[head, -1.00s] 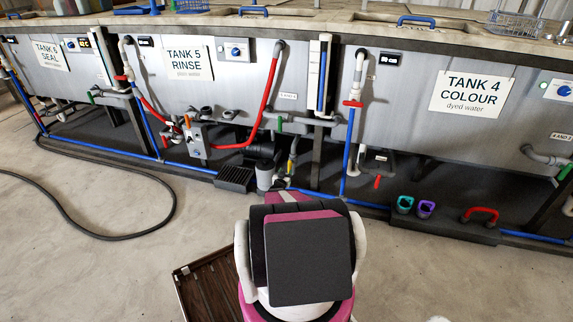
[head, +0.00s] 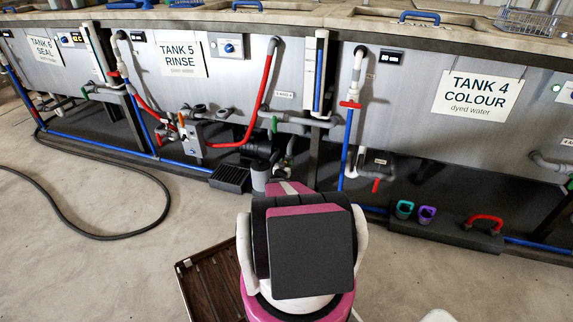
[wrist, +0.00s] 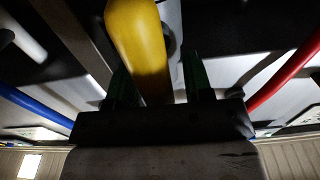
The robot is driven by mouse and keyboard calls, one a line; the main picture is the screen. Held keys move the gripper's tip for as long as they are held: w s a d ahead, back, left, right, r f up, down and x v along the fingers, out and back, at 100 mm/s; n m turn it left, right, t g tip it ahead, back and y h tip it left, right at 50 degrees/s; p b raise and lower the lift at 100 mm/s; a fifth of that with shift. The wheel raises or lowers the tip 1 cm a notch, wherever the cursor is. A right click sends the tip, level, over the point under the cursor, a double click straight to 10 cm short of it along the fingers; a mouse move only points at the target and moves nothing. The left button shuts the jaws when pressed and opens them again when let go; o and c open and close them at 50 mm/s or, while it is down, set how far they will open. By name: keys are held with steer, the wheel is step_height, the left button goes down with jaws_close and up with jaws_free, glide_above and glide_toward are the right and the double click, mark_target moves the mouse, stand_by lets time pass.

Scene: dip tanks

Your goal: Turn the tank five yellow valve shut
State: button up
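In the wrist view a thick yellow valve handle (wrist: 138,35) runs from the top down between the two dark green fingers of my gripper (wrist: 156,70). The fingers stand apart on either side of the handle, and a dark gap shows on the right side. Whether the left finger touches it I cannot tell. In the head view the tank five sign (head: 181,54) hangs on the grey tank (head: 228,75). My arm covers most of the gripper there, and I cannot make out the yellow handle.
A red hose (head: 266,75) and grey pipes (head: 295,118) surround the spot. A dark grated box (head: 230,178) and a grey cylinder (head: 260,176) stand on the floor close by. A brown slatted tray (head: 207,283) lies left of my base. A black hose (head: 150,225) curves across the floor.

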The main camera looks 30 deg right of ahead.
jaws_close()
steer(key=shift+s+d+f+m, duration=0.3)
steer(key=shift+f+m, duration=0.1)
steer(key=shift+m, duration=2.55)
steer(key=shift+s+d+f+m, duration=0.25)
steer(key=shift+s+f+m, duration=0.15)
steer(key=shift+m, duration=2.5)
steer(key=shift+s+d+f+m, duration=0.3)
steer(key=shift+f+m, duration=0.15)
steer(key=shift+m, duration=2.8)
steer(key=shift+o, duration=0.9)
jaws_free()
steer(key=shift+a, duration=0.1)
